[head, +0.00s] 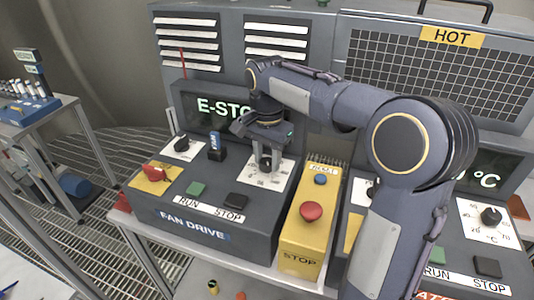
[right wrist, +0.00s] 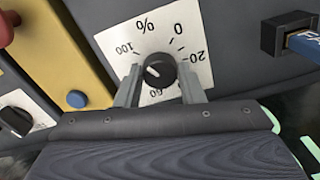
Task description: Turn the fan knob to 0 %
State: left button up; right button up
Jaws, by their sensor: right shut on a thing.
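The fan knob (right wrist: 160,71) is a black round dial on a white plate (right wrist: 190,17) marked with % and numbers including 0, 20, 60 and 100. Its white pointer mark seems to lie toward the 100 side; its exact reading is unclear. My right gripper (right wrist: 158,85) is shut on the knob, one finger at each side. In the head view the right gripper (head: 266,158) reaches down over the knob on the FAN DRIVE panel (head: 193,226) and partly hides it. My left gripper is not in view.
Left of the knob are a blue FAN tag (head: 215,143), a green RUN button (head: 196,189) and a black STOP button (head: 236,201). To the right stands a yellow box with a red stop button (head: 311,211). My right arm partly covers the E-STO... display (head: 222,108).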

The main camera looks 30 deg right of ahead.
jog(key=n+p, duration=0.1)
jog(key=n, duration=0.2)
jog(key=shift+r+n+p, duration=0.15)
jog(key=shift+n+p, duration=0.15)
jog(key=n+p, duration=0.1)
jog(key=n, duration=0.2)
jog(key=shift+n, duration=0.3)
jog(key=n+p, duration=0.1)
jog(key=n, duration=0.2)
jog(key=shift+n, duration=0.4)
jog(key=n+p, duration=0.1)
jog(key=n, duration=0.2)
jog(key=shift+n, duration=0.3)
jog(key=n+p, duration=0.1)
jog(key=n, duration=0.3)
jog(key=shift+n, duration=0.3)
jog(key=n+p, duration=0.1)
jog(key=n, duration=0.2)
jog(key=n+p, duration=0.1)
jog(key=n, duration=0.3)
jog(key=shift+n+p, duration=0.35)
jog(key=shift+n, duration=1.45)
